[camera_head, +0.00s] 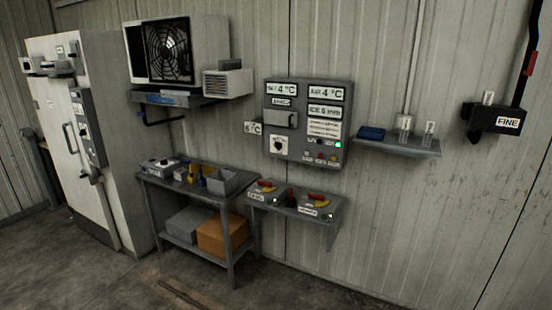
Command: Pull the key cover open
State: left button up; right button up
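A grey control panel (301,140) hangs on the corrugated wall near the middle of the head view. It carries white labels, two reading 4 °C, a round dial at lower left and a lit green lamp at lower right. On its left half is a small grey cover (279,119) with a dark upright handle (293,120) at its right side. This looks like the key cover, and it appears closed. No key can be seen. Neither my left nor my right gripper is in view.
Below the panel is a wall shelf (322,225) with red-handled switches. A grey table (228,204) with boxes stands left of it. A large white cabinet (55,150) is at far left. A small wall shelf (410,149) is at right. Floor in front looks mostly open.

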aim_at(284, 118)
jog(key=i+j+z, duration=0.3)
jog(key=i+j, duration=0.8)
jog(key=j, duration=0.15)
jog(key=i+z, duration=0.1)
jog(key=i, duration=0.4)
jog(key=i+j, duration=0.15)
jog(key=i, duration=0.35)
jog(key=i+j+z, duration=0.15)
jog(key=i, duration=0.35)
jog(key=i+z, duration=0.1)
jog(key=i, duration=0.65)
jog(key=i+j+z, duration=0.15)
jog(key=i, duration=0.6)
